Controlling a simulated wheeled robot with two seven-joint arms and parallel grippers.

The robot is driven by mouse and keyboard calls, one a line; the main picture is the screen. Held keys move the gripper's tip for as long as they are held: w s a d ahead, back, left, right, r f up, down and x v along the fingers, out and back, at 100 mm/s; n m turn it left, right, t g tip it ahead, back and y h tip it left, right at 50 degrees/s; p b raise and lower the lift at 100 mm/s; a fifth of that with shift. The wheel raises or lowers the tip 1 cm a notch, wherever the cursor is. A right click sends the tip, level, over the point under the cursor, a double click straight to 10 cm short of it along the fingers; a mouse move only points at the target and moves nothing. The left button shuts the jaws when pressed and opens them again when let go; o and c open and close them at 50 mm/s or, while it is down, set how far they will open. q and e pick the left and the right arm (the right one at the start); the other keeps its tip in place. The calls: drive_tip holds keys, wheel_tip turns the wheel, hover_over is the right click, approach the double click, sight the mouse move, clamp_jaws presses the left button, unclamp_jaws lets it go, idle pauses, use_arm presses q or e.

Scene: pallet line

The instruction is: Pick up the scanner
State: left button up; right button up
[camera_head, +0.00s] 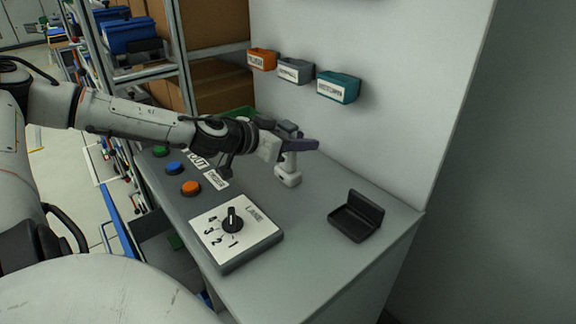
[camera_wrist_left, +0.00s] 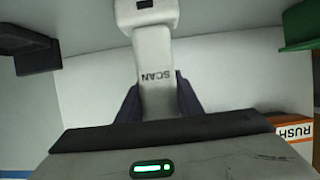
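The scanner (camera_head: 288,178) is white with a dark upper part and stands upright over the grey bench, near the back wall. In the left wrist view its handle (camera_wrist_left: 154,75), marked SCAN upside down, runs between the fingers to a wider foot at the top. My left gripper (camera_head: 290,146) reaches in from the left at handle height. Its dark purple fingers (camera_wrist_left: 158,100) lie close along both sides of the handle, appearing to touch it. I cannot tell whether the foot rests on the bench. My right gripper is not in view.
A dial panel (camera_head: 236,246) and coloured buttons (camera_head: 191,188) lie at the bench's front left. A black open holder (camera_head: 350,224) stands to the right. Orange (camera_head: 262,59), grey (camera_head: 296,71) and teal (camera_head: 338,87) bins hang on the wall. The bench between panel and holder is clear.

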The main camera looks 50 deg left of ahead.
use_arm(q)
clamp_jaws()
drive_tip(key=shift+r, duration=0.1)
